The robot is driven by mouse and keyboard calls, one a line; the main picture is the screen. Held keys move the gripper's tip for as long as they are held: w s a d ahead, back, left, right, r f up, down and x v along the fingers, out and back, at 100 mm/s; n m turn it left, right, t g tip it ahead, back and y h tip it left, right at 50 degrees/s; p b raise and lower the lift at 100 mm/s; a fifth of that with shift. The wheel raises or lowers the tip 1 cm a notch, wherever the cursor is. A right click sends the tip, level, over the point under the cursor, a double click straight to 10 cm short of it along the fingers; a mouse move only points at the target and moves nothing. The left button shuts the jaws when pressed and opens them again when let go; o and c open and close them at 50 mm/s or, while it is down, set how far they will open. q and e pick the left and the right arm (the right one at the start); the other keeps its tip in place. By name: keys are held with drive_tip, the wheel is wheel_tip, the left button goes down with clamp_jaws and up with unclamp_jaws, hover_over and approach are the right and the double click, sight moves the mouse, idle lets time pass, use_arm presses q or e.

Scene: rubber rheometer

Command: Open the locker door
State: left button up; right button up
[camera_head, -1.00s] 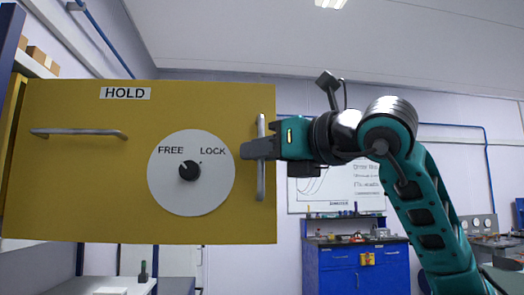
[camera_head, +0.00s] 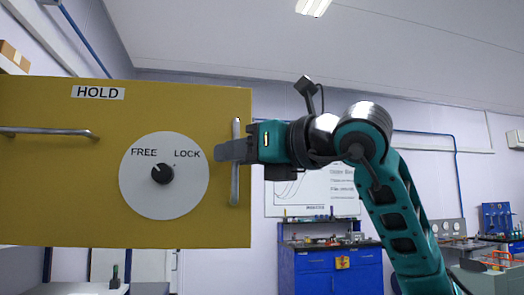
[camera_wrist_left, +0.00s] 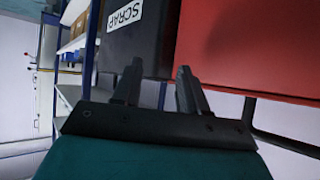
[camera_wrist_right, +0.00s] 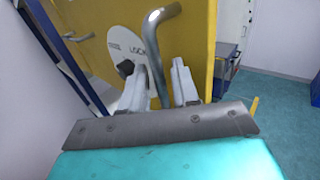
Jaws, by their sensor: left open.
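The yellow locker door (camera_head: 60,200) faces me in the head view, with a HOLD label. A white dial (camera_head: 190,200) carries a black knob (camera_head: 163,174) between FREE and LOCK; its mark seems to point toward FREE. A vertical grey handle (camera_head: 235,190) sits near the door's right edge. My right gripper (camera_head: 224,151) is at this handle. My left gripper (camera_wrist_left: 157,85) is open and empty in the left wrist view, outside the head view.
A horizontal bar (camera_head: 50,131) is on the door's left part. A black SCRAP bin (camera_wrist_left: 135,45) and a red surface (camera_wrist_left: 245,45) lie beyond my left fingers. A blue cabinet (camera_head: 335,275) stands against the far wall.

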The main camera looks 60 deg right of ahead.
drive_tip(key=s+a+b, duration=0.1)
drive_tip(key=s+a, duration=0.1)
drive_tip(key=s, duration=1)
drive_tip(key=shift+a, duration=0.2)
drive_tip(key=shift+s, duration=0.1)
